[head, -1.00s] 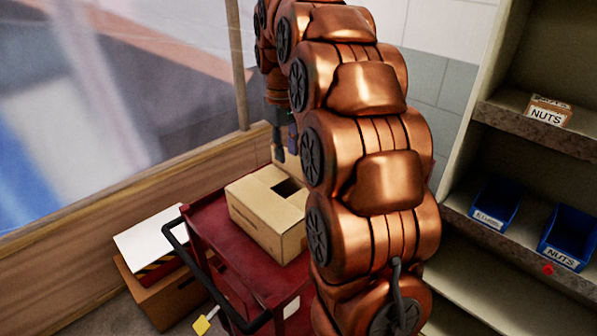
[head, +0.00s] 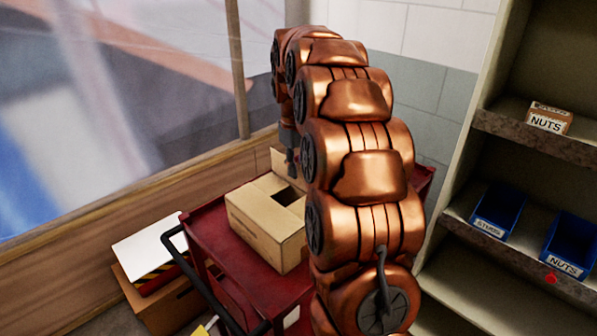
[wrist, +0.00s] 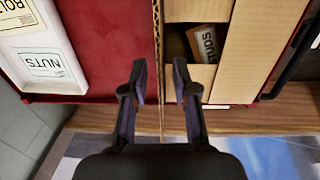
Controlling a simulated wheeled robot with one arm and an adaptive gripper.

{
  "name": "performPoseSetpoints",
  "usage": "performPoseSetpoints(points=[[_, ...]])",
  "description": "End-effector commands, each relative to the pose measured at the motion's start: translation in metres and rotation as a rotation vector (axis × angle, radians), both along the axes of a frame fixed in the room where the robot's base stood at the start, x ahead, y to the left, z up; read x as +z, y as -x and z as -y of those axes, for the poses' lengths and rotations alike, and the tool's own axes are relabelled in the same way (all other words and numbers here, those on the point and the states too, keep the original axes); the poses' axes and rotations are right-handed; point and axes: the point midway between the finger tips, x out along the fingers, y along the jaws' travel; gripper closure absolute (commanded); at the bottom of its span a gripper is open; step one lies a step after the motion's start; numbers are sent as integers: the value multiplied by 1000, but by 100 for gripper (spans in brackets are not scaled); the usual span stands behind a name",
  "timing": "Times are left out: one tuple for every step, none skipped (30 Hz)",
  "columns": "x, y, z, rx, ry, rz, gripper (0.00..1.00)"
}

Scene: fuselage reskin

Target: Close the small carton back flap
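The small carton (head: 265,222) sits on the red cart, its top partly covered by folded flaps around a dark opening. Its back flap (head: 277,162) stands up at the far side. In the wrist view the carton (wrist: 234,60) is upper right, and the back flap (wrist: 158,45) shows edge-on as a thin upright strip. My gripper (wrist: 159,72) is open, with one finger on each side of that strip; I cannot tell whether they touch it. In the head view my gripper (head: 291,168) is beside the flap, partly hidden by my arm.
Inside the carton lies a brown STUDS box (wrist: 203,42). White BOLTS and NUTS boxes (wrist: 42,65) stand on the red cart (head: 240,280) beside the flap. A wooden ledge (head: 100,225) and window run behind. Shelves with blue bins (head: 497,212) are at right.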

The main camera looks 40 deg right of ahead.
Motion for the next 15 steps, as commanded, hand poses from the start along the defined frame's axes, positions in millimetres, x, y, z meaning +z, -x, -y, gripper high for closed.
performPoseSetpoints(points=[[-5, 0, 0, 0, -1, -2, 72], [-8, 0, 0, 0, -1, -2, 72], [-12, 0, 0, 0, -2, -3, 72], [-15, 1, 0, 0, -1, -4, 72], [-17, 1, 0, 0, -2, -4, 72], [-19, 1, 1, 0, -1, -4, 72], [-21, 0, 1, 0, -2, -3, 72], [-22, 0, 1, 0, -1, -2, 72], [-23, 0, 1, 0, -1, -1, 72], [-24, 0, 1, 0, 0, 0, 72], [-24, 0, 1, 0, 0, 0, 72], [-24, -1, 1, 0, 0, 1, 72], [-25, -1, 1, 0, 0, 1, 72], [-25, -1, 1, 0, 0, 1, 72], [-25, -1, 1, 0, 0, 1, 72]])
